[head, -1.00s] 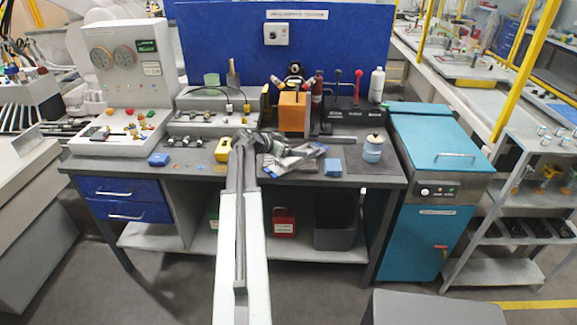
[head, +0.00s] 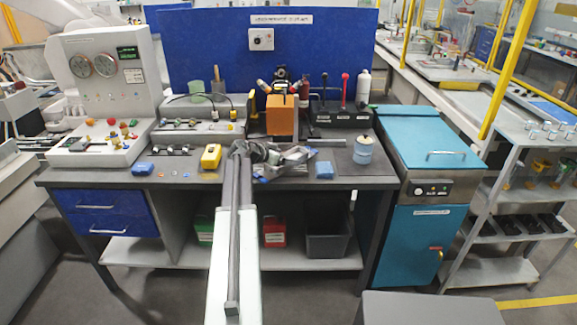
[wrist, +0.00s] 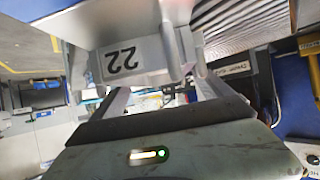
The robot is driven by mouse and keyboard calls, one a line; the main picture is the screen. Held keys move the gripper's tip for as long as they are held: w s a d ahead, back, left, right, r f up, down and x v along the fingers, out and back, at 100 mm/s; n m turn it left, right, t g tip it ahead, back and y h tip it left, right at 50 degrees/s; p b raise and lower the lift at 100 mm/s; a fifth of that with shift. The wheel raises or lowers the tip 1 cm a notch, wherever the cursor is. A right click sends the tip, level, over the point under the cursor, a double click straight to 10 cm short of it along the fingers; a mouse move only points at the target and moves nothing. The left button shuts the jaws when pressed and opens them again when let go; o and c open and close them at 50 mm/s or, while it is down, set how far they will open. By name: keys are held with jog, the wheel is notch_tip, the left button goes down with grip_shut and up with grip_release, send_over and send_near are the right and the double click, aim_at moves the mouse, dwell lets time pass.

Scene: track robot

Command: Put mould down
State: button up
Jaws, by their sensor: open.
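The mould seems to be the grey metal block marked 22 (wrist: 130,62), upside down in the wrist view and filling its upper middle. In the head view a grey metal piece (head: 287,161), likely the same, shows at the end of my arm over the dark workbench (head: 110,174). My gripper (wrist: 165,90) is open, with one finger on each side below the block in the wrist view. In the head view my gripper (head: 258,152) partly covers the metal piece. I cannot tell whether the fingers touch the block or whether it rests on the bench.
A yellow item (head: 210,157) lies left of my gripper. A blue block (head: 325,168) and a white-blue jar (head: 363,151) stand to the right. An orange block (head: 282,115) stands behind. A teal cabinet (head: 425,145) adjoins the bench on the right.

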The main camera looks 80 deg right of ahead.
jog(key=shift+x, duration=0.8)
grip_shut()
jog(key=shift+r, duration=0.1)
notch_tip(320, 180, up, 4)
jog(key=p, duration=0.3)
jog(key=shift+f+p, duration=0.2)
jog(key=shift+p, duration=0.15)
jog(key=a+r+p, duration=0.3)
jog(key=a, duration=1.3)
jog(key=shift+s, duration=0.45)
jog(key=shift+r, duration=0.15)
